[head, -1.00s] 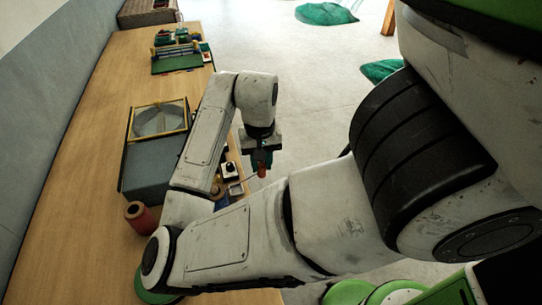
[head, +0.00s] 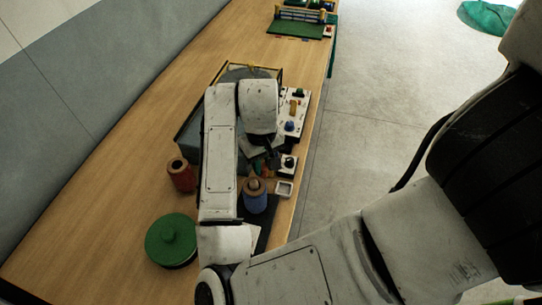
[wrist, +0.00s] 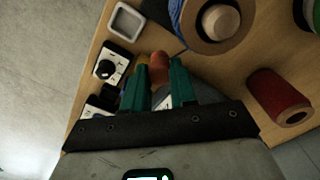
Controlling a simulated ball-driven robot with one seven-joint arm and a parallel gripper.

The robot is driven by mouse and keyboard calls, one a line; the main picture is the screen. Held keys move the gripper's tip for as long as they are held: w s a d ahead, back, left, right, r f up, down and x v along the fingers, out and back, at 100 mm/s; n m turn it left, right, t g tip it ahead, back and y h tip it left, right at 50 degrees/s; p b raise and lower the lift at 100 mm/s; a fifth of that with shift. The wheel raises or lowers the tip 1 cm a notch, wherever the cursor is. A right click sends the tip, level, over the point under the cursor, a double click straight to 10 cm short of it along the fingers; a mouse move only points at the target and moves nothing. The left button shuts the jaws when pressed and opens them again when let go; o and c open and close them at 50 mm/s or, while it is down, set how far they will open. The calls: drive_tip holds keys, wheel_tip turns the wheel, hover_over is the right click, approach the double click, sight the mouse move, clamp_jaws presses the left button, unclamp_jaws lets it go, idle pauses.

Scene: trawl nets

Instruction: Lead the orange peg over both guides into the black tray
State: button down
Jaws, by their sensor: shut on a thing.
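My gripper (wrist: 160,84) is shut on the orange peg (wrist: 158,64), which shows between and beyond the teal fingers in the wrist view. In the head view my gripper (head: 270,160) is over the bench's right part, beside the grey box, and the peg is mostly hidden there. A white block with a black knob (head: 288,165) is close by on the right; it also shows in the wrist view (wrist: 113,64). I cannot tell which parts are the guides. A dark flat piece (head: 266,238) lies beside the blue spool; whether it is the black tray is unclear.
A blue spool (head: 255,198) stands close to my gripper, with a small white-rimmed tray (head: 285,189) beside it. A red spool (head: 181,175) and a green round lid (head: 171,242) stand left of my arm. The bench's left side is clear.

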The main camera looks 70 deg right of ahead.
drive_tip(key=shift+w+d, duration=0.1)
drive_tip(key=shift+w+d+p, duration=0.15)
drive_tip(key=shift+d+p, duration=0.45)
drive_tip(key=shift+d, duration=1.35)
drive_tip(key=shift+w+d, duration=0.2)
drive_tip(key=shift+d, duration=2.75)
drive_tip(key=shift+s+d+f+b, duration=0.45)
drive_tip(key=shift+d+f, duration=0.35)
drive_tip(key=shift+d, duration=0.1)
drive_tip(key=shift+s+d+f+b, duration=0.4)
drive_tip(key=shift+d+f, duration=0.4)
drive_tip(key=shift+d, duration=0.1)
drive_tip(key=shift+s+d+f+b, duration=0.45)
drive_tip(key=shift+d+f, duration=0.35)
drive_tip(key=shift+d, duration=0.1)
drive_tip(key=shift+p, duration=0.4)
drive_tip(key=shift+f, duration=0.2)
drive_tip(key=c, duration=0.8)
unclamp_jaws()
